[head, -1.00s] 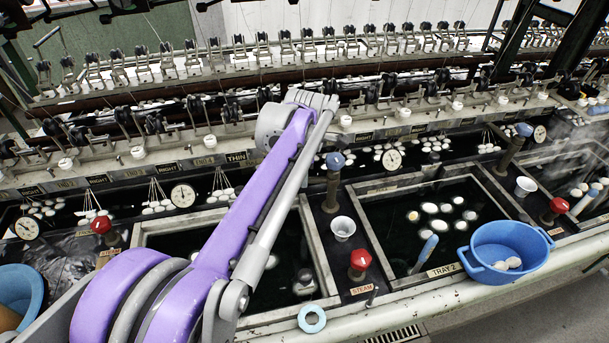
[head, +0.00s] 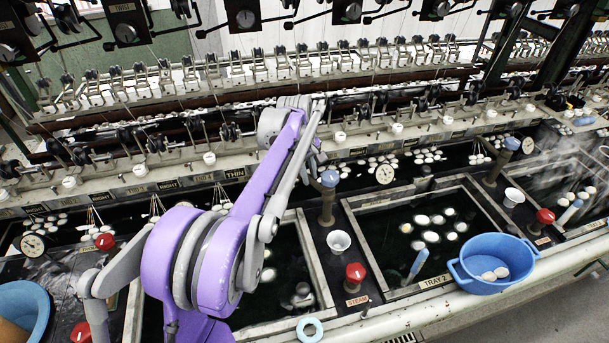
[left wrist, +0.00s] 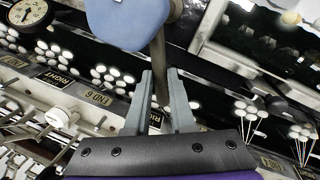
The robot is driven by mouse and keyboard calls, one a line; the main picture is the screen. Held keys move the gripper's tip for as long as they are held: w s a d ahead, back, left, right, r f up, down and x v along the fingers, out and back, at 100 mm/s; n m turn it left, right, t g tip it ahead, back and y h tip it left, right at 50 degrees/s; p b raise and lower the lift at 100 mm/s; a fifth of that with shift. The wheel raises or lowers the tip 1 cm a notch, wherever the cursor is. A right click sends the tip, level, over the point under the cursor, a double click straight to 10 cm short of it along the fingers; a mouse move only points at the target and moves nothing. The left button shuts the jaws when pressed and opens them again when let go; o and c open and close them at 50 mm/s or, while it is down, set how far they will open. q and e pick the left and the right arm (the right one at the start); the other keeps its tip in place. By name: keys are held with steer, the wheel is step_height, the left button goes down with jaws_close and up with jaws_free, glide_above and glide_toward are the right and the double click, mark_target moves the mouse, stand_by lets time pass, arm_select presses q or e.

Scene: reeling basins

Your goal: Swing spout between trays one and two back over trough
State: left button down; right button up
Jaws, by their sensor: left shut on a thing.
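The spout's upright post (head: 327,207), with a blue knob (head: 329,178) on top, stands between tray one (head: 319,262) on the left and tray two (head: 366,257) on the right. My left gripper (head: 317,158) is just behind the knob, partly hidden by my own wrist. In the left wrist view my left gripper (left wrist: 160,74) is shut around the thin dark spout arm (left wrist: 158,96), near the post and the blue knob (left wrist: 128,22). Dark trough water with white cocoons (left wrist: 112,76) lies beneath. The spout's tip is hidden. My right gripper is not in view.
A white cup (head: 339,241) and a red steam knob (head: 355,272) stand in front of the post. A blue basin (head: 492,262) sits on tray two's front edge. Dial gauges, including one (head: 385,174), line the trough. Reeling machinery (head: 300,70) stands behind.

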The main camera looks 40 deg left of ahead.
arm_select(q)
steer(key=shift+w+d+m+h+p, duration=0.15)
steer(key=shift+w+d+m+p, duration=0.1)
steer(key=shift+w+m, duration=0.4)
steer(key=shift+w+d+m+h+p, duration=0.1)
steer(key=shift+w+m+p, duration=0.2)
steer(key=shift+m, duration=0.65)
steer(key=shift+w+d+m+h+p, duration=0.2)
steer(key=shift+w+m, duration=0.35)
steer(key=shift+m, duration=0.25)
steer(key=c, duration=0.8)
jaws_free()
steer(key=shift+o, duration=0.2)
steer(key=v, duration=1.1)
steer(key=shift+w+p, duration=0.2)
steer(key=shift+p, duration=0.15)
steer(key=shift+d+f, duration=0.1)
